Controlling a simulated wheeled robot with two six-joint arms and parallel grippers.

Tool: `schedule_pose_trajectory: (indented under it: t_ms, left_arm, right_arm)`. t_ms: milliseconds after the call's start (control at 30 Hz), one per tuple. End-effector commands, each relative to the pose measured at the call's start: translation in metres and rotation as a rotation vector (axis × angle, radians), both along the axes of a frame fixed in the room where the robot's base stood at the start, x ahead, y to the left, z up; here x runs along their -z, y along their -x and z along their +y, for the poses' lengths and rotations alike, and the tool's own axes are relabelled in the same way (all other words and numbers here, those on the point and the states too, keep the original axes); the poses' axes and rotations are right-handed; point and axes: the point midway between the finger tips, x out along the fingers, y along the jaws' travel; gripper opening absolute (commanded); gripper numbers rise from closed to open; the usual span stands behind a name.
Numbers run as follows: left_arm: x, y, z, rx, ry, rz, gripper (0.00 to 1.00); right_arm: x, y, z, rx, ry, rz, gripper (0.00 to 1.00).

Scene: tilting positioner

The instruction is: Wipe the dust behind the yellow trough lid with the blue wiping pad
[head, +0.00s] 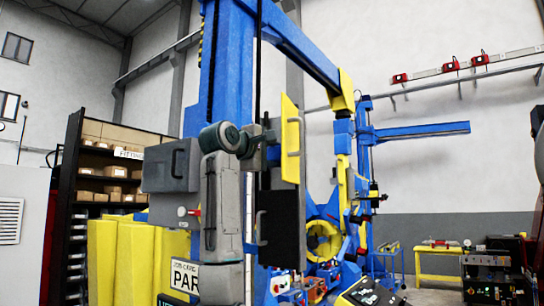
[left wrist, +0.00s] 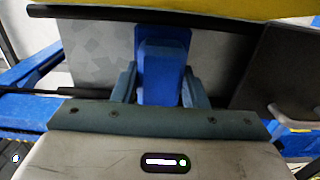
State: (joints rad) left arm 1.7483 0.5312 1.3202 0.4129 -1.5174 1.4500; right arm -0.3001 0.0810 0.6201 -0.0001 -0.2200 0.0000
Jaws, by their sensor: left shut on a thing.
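The yellow trough lid (head: 291,140) stands swung open on the blue machine, with a handle on its face. A yellow panel, which looks like the lid, crosses the top of the left wrist view (left wrist: 230,8). My left gripper (left wrist: 160,88) is shut on the blue wiping pad (left wrist: 162,65), which points at a pale grey surface (left wrist: 90,45) with darker grey, dust-like patches. Whether the pad touches that surface I cannot tell. My right gripper is not in view.
A dark panel with a handle (head: 280,228) hangs below the lid and appears close at right in the left wrist view (left wrist: 275,70). The blue column (head: 226,70) rises behind my arm. Yellow covers (head: 125,260) and shelving (head: 110,170) stand left.

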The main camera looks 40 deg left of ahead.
Motion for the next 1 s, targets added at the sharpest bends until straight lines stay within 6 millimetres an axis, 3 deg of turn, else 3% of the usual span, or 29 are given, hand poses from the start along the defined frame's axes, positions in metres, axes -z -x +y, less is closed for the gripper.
schedule_pose_trajectory:
  t_ms: [567, 1000]
  left_arm:
    - [0.041, -0.004, 0.000, 0.000, 0.000, 0.000, 0.15]
    - [0.042, 0.001, 0.000, 0.000, 0.000, -0.001, 0.15]
  right_arm:
    - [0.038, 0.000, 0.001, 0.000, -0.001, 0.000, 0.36]
    - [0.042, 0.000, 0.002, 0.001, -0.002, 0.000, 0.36]
